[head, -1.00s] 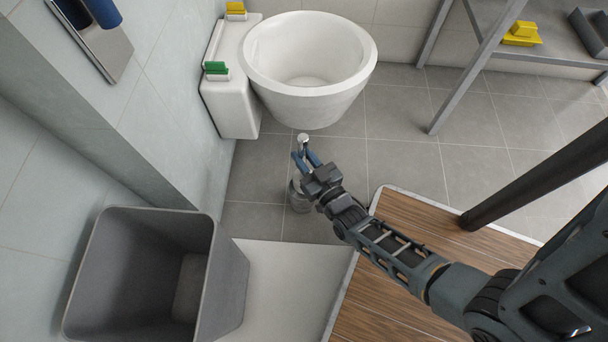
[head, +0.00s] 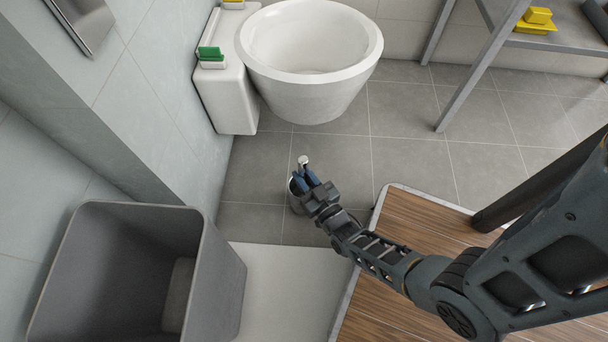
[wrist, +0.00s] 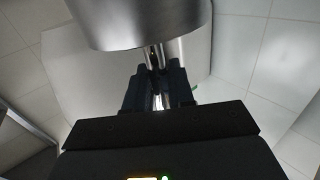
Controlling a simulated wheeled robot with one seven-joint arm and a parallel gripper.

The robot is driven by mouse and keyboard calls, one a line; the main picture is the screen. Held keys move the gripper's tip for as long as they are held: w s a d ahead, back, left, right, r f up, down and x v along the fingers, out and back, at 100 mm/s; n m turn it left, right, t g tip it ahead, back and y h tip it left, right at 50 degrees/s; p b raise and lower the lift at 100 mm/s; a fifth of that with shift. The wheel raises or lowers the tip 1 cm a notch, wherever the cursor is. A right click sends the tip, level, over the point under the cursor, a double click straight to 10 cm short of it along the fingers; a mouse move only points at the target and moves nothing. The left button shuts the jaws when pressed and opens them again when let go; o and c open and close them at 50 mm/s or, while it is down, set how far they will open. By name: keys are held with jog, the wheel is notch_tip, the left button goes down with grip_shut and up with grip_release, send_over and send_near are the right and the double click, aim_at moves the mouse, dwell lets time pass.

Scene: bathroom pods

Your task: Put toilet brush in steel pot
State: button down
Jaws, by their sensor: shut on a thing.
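The toilet brush shows as a thin steel handle with a rounded top (head: 303,160) in the head view. My gripper (head: 306,181) is shut on this handle, just below its top. The steel pot (head: 295,196) stands on the grey floor, partly hidden behind my gripper. In the wrist view the handle (wrist: 154,57) runs between my fingers (wrist: 158,88) to the edge of the shiny steel pot (wrist: 145,22). The brush head is hidden. I cannot tell how far it is inside the pot.
A white toilet (head: 310,100) stands behind the pot. A large grey bin (head: 215,285) is at the lower left, next to a white mat (head: 290,275). A wooden platform (head: 400,215) lies to the right. A metal shelf (head: 560,42) is at the back right. Grey floor around the pot is clear.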

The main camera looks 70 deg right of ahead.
jog(key=shift+f, duration=0.2)
jog(key=c, duration=1)
grip_release()
jog(key=shift+o, duration=0.2)
jog(key=shift+r, duration=0.4)
jog(key=p+v, duration=0.2)
jog(key=v, duration=1)
jog(key=shift+f, duration=0.1)
